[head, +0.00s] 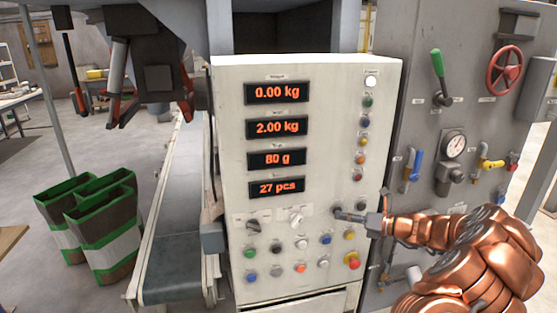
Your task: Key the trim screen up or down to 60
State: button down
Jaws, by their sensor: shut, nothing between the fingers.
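The white control panel (229,140) carries a column of display screens. The third screen, the trim screen (277,159), reads 80 g in orange digits; its label is small. Below are rows of round buttons, among them a green button (250,253), a black button (276,250), a white button (301,244), a blue button (325,239) and a yellow button (349,236). Their labels are too small to read. My gripper (342,214) comes in from the right, shut and empty, its tip at the panel's lower right, above the blue and yellow buttons. I cannot tell whether it touches the panel.
Other screens read 0.00 kg (277,92), 2.00 kg (277,126) and 27 pcs (276,187). A red mushroom button (353,263) sits low right. A grey cabinet (420,60) with a green lever (438,65) and red handwheel (505,68) stands right. A conveyor (175,220) runs left.

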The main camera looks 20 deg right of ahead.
jog(key=shift+s, duration=0.1)
dwell(0.3)
jog(key=shift+s+a+p, duration=0.1)
jog(key=shift+s+p, duration=0.2)
jog(key=shift+s, duration=0.3)
jog(key=s+p, duration=0.1)
jog(key=s, duration=0.5)
jog(key=shift+a, duration=0.3)
dwell(0.3)
